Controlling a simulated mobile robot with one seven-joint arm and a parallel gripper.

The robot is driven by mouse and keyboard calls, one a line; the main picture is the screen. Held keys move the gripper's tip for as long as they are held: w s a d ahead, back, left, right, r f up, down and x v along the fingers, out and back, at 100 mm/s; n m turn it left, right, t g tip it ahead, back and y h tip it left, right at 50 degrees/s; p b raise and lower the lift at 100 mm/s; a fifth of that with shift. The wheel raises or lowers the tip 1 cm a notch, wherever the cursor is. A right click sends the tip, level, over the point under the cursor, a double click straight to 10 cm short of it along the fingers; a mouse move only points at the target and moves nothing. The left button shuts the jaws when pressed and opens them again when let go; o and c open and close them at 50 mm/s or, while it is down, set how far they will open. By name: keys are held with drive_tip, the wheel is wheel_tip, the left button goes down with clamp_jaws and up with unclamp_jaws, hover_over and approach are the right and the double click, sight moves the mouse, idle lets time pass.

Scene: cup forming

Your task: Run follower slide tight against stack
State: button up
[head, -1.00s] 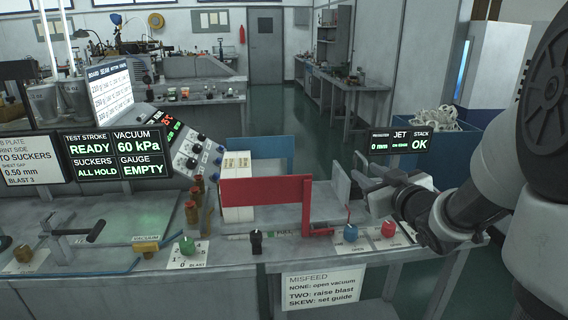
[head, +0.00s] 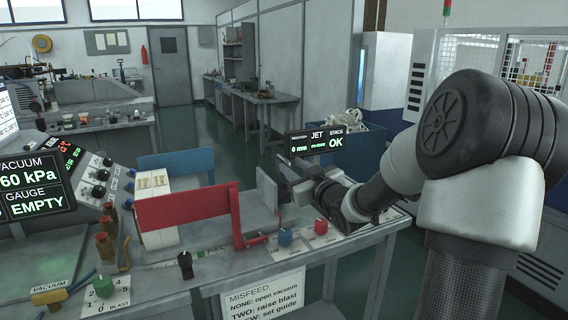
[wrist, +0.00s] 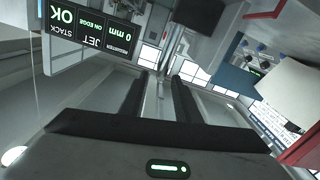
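The stack (head: 157,190) is a pale block of sheets between a blue upright plate and a red one. A grey upright plate (head: 267,189), which looks like the follower slide, stands to its right with a clear gap between them. My gripper (head: 288,176) is at the right side of this grey plate. In the wrist view, my two dark fingers (wrist: 164,95) stand a little apart with a pale strip between them. I cannot tell whether they grip it. The stack's pale side (wrist: 285,95) appears at the right of the wrist view.
The red plate (head: 188,207) and blue plate (head: 177,172) flank the stack. A blue knob (head: 285,236) and red knob (head: 320,226) stand in front of my gripper. A display (head: 317,142) reads 0 mm and stack OK. A black knob (head: 185,264) is at the front edge.

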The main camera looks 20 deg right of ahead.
drive_tip(key=w, duration=0.6)
drive_tip(key=shift+w+a, duration=0.1)
drive_tip(key=shift+a, duration=0.05)
drive_tip(key=shift+c, duration=0.5)
clamp_jaws()
